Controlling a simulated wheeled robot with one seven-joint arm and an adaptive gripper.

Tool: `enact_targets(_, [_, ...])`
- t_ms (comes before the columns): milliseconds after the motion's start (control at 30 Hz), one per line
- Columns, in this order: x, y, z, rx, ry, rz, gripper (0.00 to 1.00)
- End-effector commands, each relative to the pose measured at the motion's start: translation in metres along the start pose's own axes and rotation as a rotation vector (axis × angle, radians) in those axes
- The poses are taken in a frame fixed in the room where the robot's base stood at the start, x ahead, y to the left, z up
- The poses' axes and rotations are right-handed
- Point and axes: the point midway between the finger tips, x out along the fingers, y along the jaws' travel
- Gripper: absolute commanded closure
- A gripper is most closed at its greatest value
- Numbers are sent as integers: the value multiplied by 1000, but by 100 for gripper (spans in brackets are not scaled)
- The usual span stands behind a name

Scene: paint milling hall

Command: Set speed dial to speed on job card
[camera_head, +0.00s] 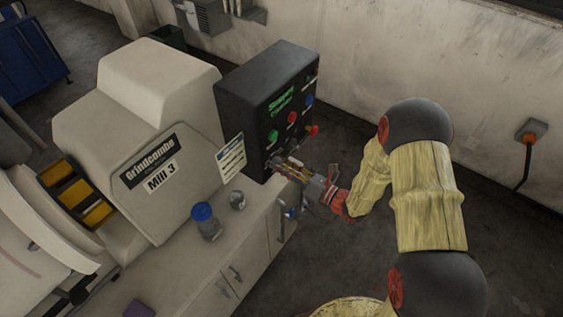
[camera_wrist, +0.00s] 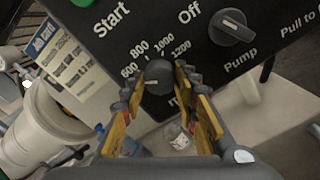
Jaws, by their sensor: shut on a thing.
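The speed dial (camera_wrist: 158,82) is a round black knob on the dark control panel, with 600, 800, 1000 and 1200 printed in an arc above it. My gripper (camera_wrist: 156,72) has its yellow-padded fingers on both sides of the dial, shut on it. A pale mark shows on the dial, but I cannot tell surely which number it points to. In the head view my gripper (camera_head: 279,163) is at the lower front of the control panel (camera_head: 247,88) and hides the dial. The job card (camera_head: 231,158) stands left of the panel; it also shows in the wrist view (camera_wrist: 68,58), too small to read.
The Pump knob (camera_wrist: 231,27) is right of the dial, with Start and Off labels above. A blue-lidded jar (camera_head: 205,222) and a small metal can (camera_head: 238,200) stand on the counter (camera_head: 257,213) below. The Mill 3 machine (camera_head: 150,150) is at left. Open floor lies right.

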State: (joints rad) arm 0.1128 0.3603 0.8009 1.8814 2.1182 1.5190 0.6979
Motion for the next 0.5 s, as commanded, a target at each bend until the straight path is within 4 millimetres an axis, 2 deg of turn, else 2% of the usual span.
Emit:
enact_targets(200, [0, 1, 2, 108, -1, -1, 95])
enact_targets(500, [0, 0, 1, 169, -1, -1, 95])
